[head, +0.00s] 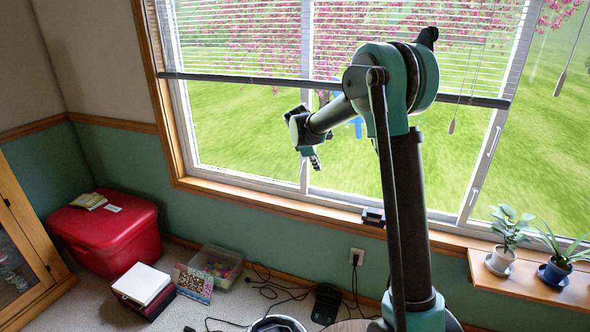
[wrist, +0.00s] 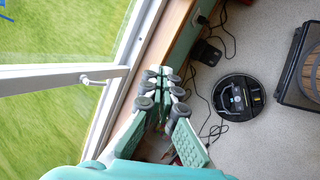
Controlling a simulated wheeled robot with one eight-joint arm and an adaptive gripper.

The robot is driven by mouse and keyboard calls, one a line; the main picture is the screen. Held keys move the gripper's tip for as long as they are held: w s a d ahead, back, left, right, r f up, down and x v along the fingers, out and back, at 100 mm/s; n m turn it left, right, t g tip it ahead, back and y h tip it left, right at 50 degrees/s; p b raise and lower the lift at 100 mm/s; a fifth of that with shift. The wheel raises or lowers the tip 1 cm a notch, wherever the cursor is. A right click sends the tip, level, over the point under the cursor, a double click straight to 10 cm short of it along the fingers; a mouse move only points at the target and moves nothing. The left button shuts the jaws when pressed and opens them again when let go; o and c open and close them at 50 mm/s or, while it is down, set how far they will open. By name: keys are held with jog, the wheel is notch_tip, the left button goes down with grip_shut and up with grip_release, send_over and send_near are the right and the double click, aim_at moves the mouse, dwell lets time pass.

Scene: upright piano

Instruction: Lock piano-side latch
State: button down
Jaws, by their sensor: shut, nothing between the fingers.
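My gripper (head: 315,163) hangs in front of the window in the head view, its fingers pointing down. In the wrist view its two green fingers (wrist: 161,76) meet at the tips, shut and empty. A small white lever-like latch (wrist: 95,81) sits on the white window frame (wrist: 60,71), to the left of the fingertips and apart from them. In the head view, white handles (head: 477,196) show on the right window frame. No piano is in view, so I cannot tell which latch is the piano-side one.
The wooden sill (head: 290,208) runs below the window. A shelf (head: 530,281) with two potted plants juts out at right. A red bin (head: 105,235), books and cables lie on the floor. A round black robot vacuum (wrist: 238,98) shows in the wrist view.

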aim_at(301, 167)
jog(key=w+a+f+n+t+h, duration=0.1)
jog(key=w+a+f+n, duration=0.1)
jog(key=w+a+n, duration=0.35)
jog(key=w+a+f+n+h, duration=0.1)
jog(key=w+a+f+n, duration=0.15)
jog(key=w+a, duration=0.65)
jog(key=x, duration=1)
jog(key=shift+d, duration=0.3)
jog(key=shift+w, duration=0.15)
